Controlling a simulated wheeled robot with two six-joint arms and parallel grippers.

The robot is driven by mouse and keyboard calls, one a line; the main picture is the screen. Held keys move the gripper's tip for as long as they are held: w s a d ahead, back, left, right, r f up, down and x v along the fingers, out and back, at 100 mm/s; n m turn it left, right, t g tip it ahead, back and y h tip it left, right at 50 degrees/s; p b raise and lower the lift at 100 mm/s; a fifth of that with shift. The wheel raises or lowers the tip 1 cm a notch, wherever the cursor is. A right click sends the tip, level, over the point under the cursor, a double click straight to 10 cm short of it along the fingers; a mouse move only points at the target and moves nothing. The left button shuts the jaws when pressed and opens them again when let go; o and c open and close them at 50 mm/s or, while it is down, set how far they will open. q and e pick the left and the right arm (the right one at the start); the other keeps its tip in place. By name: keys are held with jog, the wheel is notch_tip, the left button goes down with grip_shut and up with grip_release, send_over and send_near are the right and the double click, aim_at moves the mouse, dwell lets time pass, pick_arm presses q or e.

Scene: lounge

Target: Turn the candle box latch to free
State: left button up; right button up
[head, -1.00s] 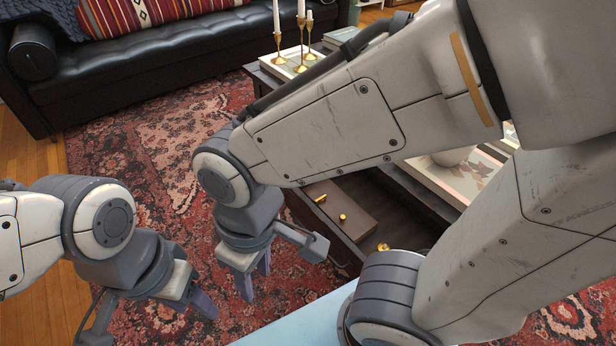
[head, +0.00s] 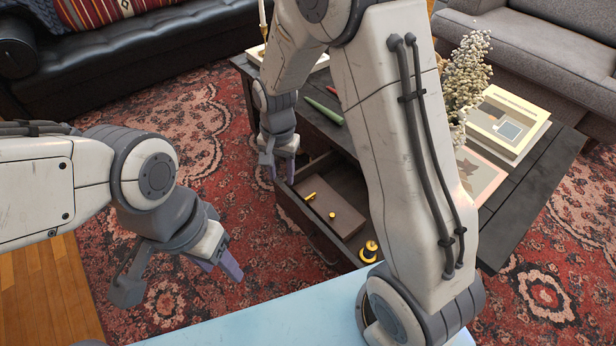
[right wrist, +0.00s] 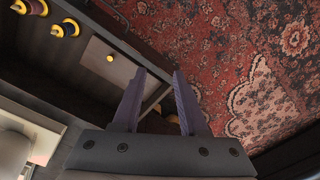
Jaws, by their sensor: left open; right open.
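The candle box (head: 345,197) is a flat brown box lying in an open drawer of the dark coffee table. A small brass bar, seemingly the latch (head: 309,197), sits at its left end, and a round brass knob (head: 332,215) is on its near side. In the right wrist view the box (right wrist: 112,75) and a brass knob (right wrist: 110,58) show beyond the left finger; I cannot make out the bar there. My right gripper (head: 283,178) is open and empty by the drawer's outer left corner. My left gripper (head: 222,265) is open and empty over the rug, well left of the drawer.
The coffee table (head: 525,190) carries a green object (head: 324,111), books (head: 505,125) and a dried plant (head: 468,75). My right arm hides the middle of the table. The rug left of the drawer is clear.

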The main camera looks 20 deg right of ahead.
aim_at(310, 196)
jog(key=w+d+f+m+p, duration=0.2)
jog(key=w+d+f+m, duration=0.45)
jog(key=d+f, duration=0.3)
jog(key=f+b, duration=0.1)
jog(key=f, duration=0.2)
jog(key=f+b, duration=0.1)
jog(key=f, duration=0.2)
jog(key=s+f+b, duration=0.1)
jog(key=f+b, duration=0.1)
jog(key=f, duration=0.2)
pick_arm(q)
jog(key=shift+f, duration=0.6)
